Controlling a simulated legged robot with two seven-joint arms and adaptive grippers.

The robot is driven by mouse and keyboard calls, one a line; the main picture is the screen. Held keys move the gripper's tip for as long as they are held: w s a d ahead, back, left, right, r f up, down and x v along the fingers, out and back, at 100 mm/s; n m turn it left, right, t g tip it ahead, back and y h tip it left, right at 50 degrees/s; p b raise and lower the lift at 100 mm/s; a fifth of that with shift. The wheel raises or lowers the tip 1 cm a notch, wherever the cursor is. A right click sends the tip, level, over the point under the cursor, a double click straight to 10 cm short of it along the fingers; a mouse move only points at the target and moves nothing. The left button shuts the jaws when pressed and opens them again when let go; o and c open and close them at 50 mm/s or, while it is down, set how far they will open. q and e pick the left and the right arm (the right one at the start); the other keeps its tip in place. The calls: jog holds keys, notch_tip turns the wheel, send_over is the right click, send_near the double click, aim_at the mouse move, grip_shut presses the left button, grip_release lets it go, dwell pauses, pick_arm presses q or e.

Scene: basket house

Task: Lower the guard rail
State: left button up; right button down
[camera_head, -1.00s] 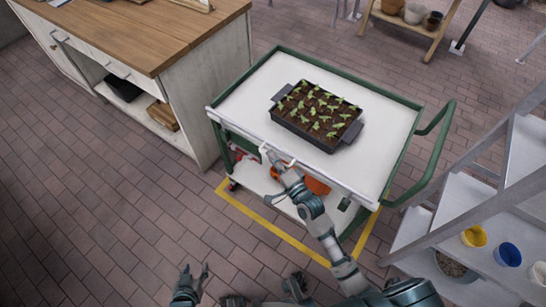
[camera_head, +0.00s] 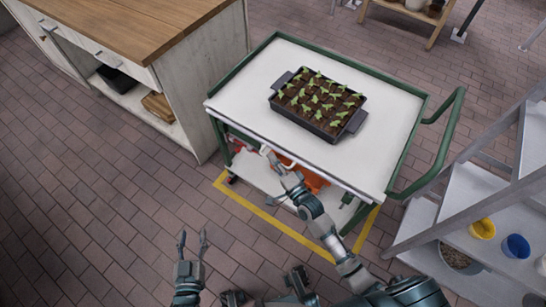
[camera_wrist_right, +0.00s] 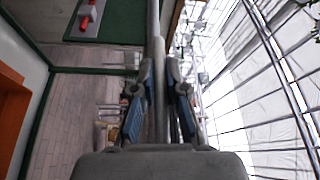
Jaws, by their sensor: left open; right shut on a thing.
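The green-framed cart (camera_head: 230,88) has a white top. A pale guard rail (camera_head: 240,124) runs along its near long side, close to the top's edge; its exact height against the top is hard to tell. My right gripper (camera_head: 271,160) is at this near side, left of the rail's middle. In the right wrist view the gripper (camera_wrist_right: 158,95) is shut on a grey bar, the rail (camera_wrist_right: 154,25), which stands upright in the picture between the blue-padded fingers. My left gripper (camera_head: 193,238) is open and empty, above the floor in front of the cart.
A black seedling tray (camera_head: 318,110) sits on the cart top. A wood-topped cabinet (camera_head: 130,45) stands close on the left. Grey steps (camera_head: 480,200) with small pots are at right. Yellow floor tape (camera_head: 262,216) surrounds the cart; the floor at left is clear.

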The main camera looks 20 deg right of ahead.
jog(key=shift+s+f, duration=0.1)
jog(key=shift+f, duration=0.4)
jog(key=c, duration=1.5)
grip_release()
jog(key=o, duration=0.3)
jog(key=shift+r, duration=0.15)
jog(key=v, duration=1.1)
jog(key=shift+s, duration=0.4)
jog(key=shift+d, duration=0.1)
